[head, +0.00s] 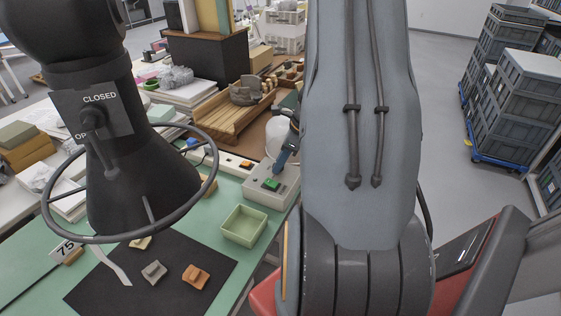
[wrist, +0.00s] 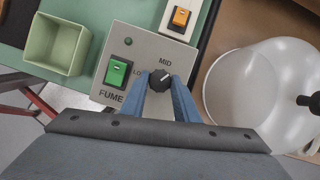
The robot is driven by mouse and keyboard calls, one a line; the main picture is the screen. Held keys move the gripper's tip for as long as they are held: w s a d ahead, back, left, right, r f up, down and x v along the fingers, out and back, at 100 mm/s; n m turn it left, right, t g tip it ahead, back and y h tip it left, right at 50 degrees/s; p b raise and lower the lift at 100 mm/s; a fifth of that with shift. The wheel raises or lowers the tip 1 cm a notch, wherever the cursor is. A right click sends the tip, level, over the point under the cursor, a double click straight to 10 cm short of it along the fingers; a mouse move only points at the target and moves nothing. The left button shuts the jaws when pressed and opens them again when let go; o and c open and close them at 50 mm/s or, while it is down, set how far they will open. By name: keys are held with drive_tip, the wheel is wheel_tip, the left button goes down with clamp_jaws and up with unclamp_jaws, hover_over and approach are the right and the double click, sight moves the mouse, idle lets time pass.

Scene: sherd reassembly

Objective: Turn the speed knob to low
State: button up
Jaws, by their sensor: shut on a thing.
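The speed knob (wrist: 160,79) is a small black dial on a grey control box (wrist: 143,41) in the wrist view. Its white pointer line is tilted toward the upper right. The label MID stands above it, and letters starting with LO show at its left. My gripper (wrist: 161,84) is shut on the knob, one blue finger on each side. A green lit switch (wrist: 117,71) marked FUME is left of the knob. In the head view the grey box (head: 272,187) sits on the green table, with my blue gripper (head: 280,163) at its upper edge; the knob is hidden there.
A pale green open tray (wrist: 58,43) is left of the box. A white rounded vessel (wrist: 255,90) is close on the right. An orange switch (wrist: 181,17) on a strip is behind. In the head view a black handwheel (head: 204,190) stands at the left.

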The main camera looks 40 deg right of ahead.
drive_tip(key=shift+n, duration=0.3)
drive_tip(key=shift+w+d+n+y+p, duration=0.1)
drive_tip(key=shift+n+y+p, duration=0.5)
drive_tip(key=shift+n, duration=0.4)
drive_tip(key=n+g+p, duration=0.1)
drive_tip(key=n, duration=0.2)
drive_tip(key=shift+w+d+n+g, duration=0.1)
drive_tip(key=shift+n+g, duration=0.2)
drive_tip(key=shift+g, duration=0.1)
drive_tip(key=n+g, duration=0.1)
drive_tip(key=n, duration=0.2)
drive_tip(key=shift+w+n+y, duration=0.15)
drive_tip(key=shift+n+y, duration=0.15)
drive_tip(key=shift+y, duration=0.1)
drive_tip(key=n+g, duration=0.1)
drive_tip(key=n, duration=0.2)
drive_tip(key=shift+w+n+g, duration=0.15)
drive_tip(key=shift+n+g, duration=0.15)
drive_tip(key=n+g, duration=0.1)
drive_tip(key=n, duration=0.2)
drive_tip(key=n+g+h+b, duration=0.1)
drive_tip(key=n, duration=0.2)
drive_tip(key=shift+w, duration=0.15)
drive_tip(key=n, duration=0.1)
drive_tip(key=n+h, duration=0.1)
drive_tip(key=n, duration=0.1)
drive_tip(key=n+g, duration=0.1)
drive_tip(key=n, duration=0.1)
drive_tip(key=shift+a+h, duration=0.25)
drive_tip(key=shift+h, duration=0.05)
